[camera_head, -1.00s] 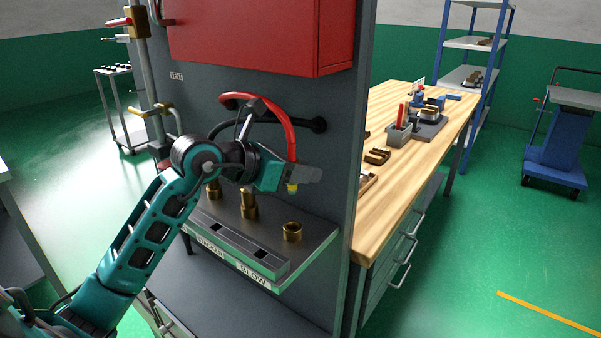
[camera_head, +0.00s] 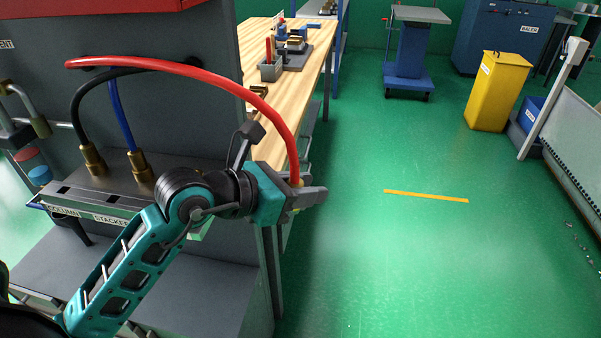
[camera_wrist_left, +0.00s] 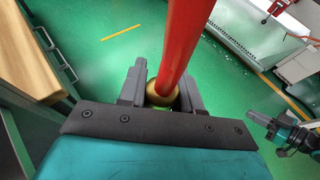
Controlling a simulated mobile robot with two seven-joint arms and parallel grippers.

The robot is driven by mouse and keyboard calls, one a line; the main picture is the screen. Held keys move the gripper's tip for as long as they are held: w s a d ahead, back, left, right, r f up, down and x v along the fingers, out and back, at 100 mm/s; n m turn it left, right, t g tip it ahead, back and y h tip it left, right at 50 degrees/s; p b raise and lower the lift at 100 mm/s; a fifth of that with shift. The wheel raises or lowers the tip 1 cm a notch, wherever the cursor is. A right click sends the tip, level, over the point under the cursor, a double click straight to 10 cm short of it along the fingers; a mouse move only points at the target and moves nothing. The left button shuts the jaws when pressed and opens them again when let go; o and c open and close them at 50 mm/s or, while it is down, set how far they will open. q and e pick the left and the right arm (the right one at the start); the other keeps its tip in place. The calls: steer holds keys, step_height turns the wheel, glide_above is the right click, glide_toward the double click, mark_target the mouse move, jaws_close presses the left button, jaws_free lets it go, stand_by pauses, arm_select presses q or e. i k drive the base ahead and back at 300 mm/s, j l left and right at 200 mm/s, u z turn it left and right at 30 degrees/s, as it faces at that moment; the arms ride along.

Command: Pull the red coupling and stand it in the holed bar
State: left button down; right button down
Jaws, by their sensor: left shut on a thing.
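My left gripper (camera_head: 311,194) is shut on the red coupling (camera_head: 299,184), the yellowish end of the thick red hose (camera_head: 215,75). It holds it in the air, out past the right end of the grey panel. In the left wrist view the brassy coupling (camera_wrist_left: 162,97) sits between the two fingers, with the hose rising from it. The holed bar (camera_head: 85,197), grey with square holes and labels, runs along the ledge front at left. My arm hides its right part. My right gripper (camera_wrist_left: 258,120) shows at the right of the wrist view, its jaw state unclear.
Black and blue hoses end in brass fittings (camera_head: 140,168) on the ledge behind the bar. A wooden workbench (camera_head: 262,60) stands behind the panel. Green floor is clear to the right, with a yellow bin (camera_head: 497,90) and a blue trolley (camera_head: 411,60) farther off.

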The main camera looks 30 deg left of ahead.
mark_target(88, 149)
steer(key=k+j+u, duration=0.1)
steer(key=k+j, duration=0.25)
steer(key=j+u, duration=0.1)
steer(key=u, duration=0.55)
steer(key=j+u, duration=0.15)
steer(key=u, duration=0.2)
steer(key=i+l+u, duration=0.1)
steer(key=i+l, duration=0.15)
